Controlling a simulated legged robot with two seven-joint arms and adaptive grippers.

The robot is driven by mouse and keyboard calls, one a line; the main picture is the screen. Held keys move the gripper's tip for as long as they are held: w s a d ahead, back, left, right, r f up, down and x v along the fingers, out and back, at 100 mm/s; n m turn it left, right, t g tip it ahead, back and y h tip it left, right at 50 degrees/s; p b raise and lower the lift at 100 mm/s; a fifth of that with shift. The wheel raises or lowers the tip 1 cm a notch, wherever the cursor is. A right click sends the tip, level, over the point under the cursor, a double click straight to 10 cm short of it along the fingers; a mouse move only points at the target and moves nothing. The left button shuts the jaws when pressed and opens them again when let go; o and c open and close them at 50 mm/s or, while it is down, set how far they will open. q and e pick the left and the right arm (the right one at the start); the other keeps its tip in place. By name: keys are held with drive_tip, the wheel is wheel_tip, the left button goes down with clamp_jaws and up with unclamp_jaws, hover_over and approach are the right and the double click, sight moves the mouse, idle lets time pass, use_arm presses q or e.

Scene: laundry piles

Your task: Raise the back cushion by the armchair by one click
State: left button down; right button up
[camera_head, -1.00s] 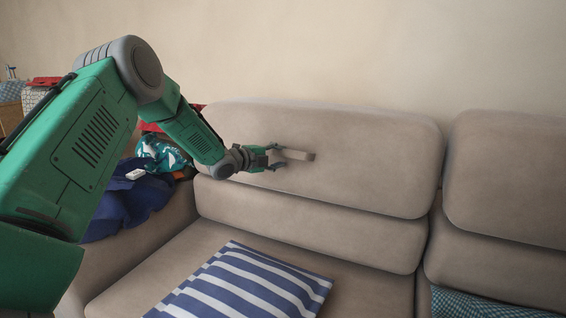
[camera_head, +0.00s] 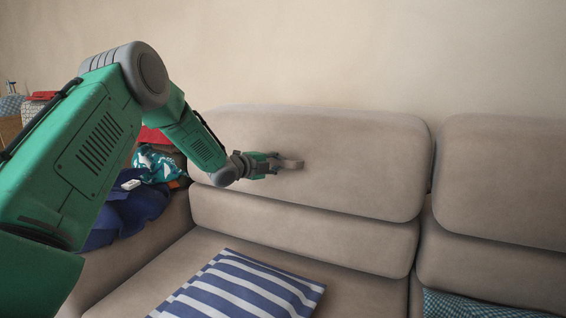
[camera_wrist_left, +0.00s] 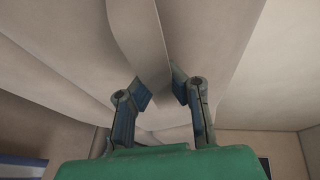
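The beige back cushion (camera_head: 340,165) at the left end of the sofa stands against the wall above a lower back section. A short beige pull tab (camera_head: 292,164) sticks out from its front. My left gripper (camera_head: 273,161) is at the tab, with its fingers closed in on either side of it. In the left wrist view, the fingertips (camera_wrist_left: 161,90) press against both sides of the tab (camera_wrist_left: 142,40). The gripper hides the near end of the tab in the head view. My right gripper is not in view.
A second back cushion (camera_head: 505,180) stands to the right. A striped pillow (camera_head: 245,290) lies on the seat, and a teal patterned cloth (camera_head: 480,304) lies at the lower right. Dark blue clothes (camera_head: 130,212) with a white remote (camera_head: 131,185) cover the left armrest.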

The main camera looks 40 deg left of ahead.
use_arm(q)
drive_tip(key=s, duration=0.1)
drive_tip(key=s+f, duration=0.1)
drive_tip(key=s, duration=0.1)
drive_tip(key=shift+f+p, duration=0.1)
drive_tip(key=shift+p, duration=0.2)
drive_tip(key=c, duration=1.6)
unclamp_jaws()
drive_tip(key=shift+s, duration=0.2)
drive_tip(key=shift+w, duration=0.1)
drive_tip(key=s, duration=0.4)
drive_tip(key=s+a+r, duration=0.1)
drive_tip(key=s, duration=0.3)
drive_tip(key=s+r, duration=0.1)
drive_tip(key=s, duration=0.2)
drive_tip(key=shift+s+a+r, duration=0.1)
drive_tip(key=shift+s+a, duration=0.05)
drive_tip(key=shift+s, duration=0.25)
